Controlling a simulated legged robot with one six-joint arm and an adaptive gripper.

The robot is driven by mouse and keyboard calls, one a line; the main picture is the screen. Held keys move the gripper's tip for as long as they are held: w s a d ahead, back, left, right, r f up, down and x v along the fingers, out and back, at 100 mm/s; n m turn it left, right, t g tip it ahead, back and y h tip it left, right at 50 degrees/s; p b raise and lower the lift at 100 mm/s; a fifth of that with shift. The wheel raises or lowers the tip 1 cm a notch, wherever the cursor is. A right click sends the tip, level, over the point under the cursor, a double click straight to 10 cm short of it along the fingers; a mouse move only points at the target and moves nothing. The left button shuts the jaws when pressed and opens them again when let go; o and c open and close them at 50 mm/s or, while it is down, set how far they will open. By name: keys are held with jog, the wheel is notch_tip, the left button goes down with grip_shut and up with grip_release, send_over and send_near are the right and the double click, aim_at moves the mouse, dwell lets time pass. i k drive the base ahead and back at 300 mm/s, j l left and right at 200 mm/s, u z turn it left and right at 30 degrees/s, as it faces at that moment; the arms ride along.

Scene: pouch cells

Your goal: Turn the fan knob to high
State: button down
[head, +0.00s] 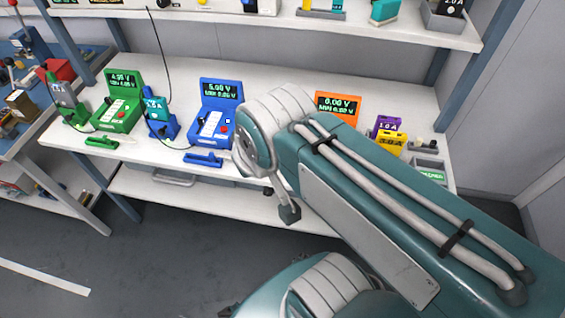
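I cannot make out a fan or a knob marked for one. The blue device (216,112) stands on the bench at the middle left, with a lit display, a red knob (223,127) and small light buttons. The green device (118,105) to its left has a similar display and front. An orange device (338,104) reading 0.00 V stands to the right, mostly hidden behind my arm. My arm crosses the right half of the view. A small grey piece hangs below its joint and may be part of my gripper; no pair of fingers shows clearly.
The white bench (184,82) has bare room between the devices. Yellow (391,143) and purple blocks and a grey tray stand at its right end. A shelf (300,25) runs above. A cluttered side table is at the far left. Grey floor (140,255) is open in front.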

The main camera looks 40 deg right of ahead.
aim_at(267, 192)
jog(key=k+j+z, duration=1)
jog(key=k, duration=0.25)
jog(key=k+j, duration=0.2)
jog(key=k, duration=0.4)
jog(key=k+j+z, duration=0.1)
jog(key=k, duration=0.5)
jog(key=i+j+z, duration=0.45)
jog(key=i+j, duration=0.75)
jog(key=i, duration=0.15)
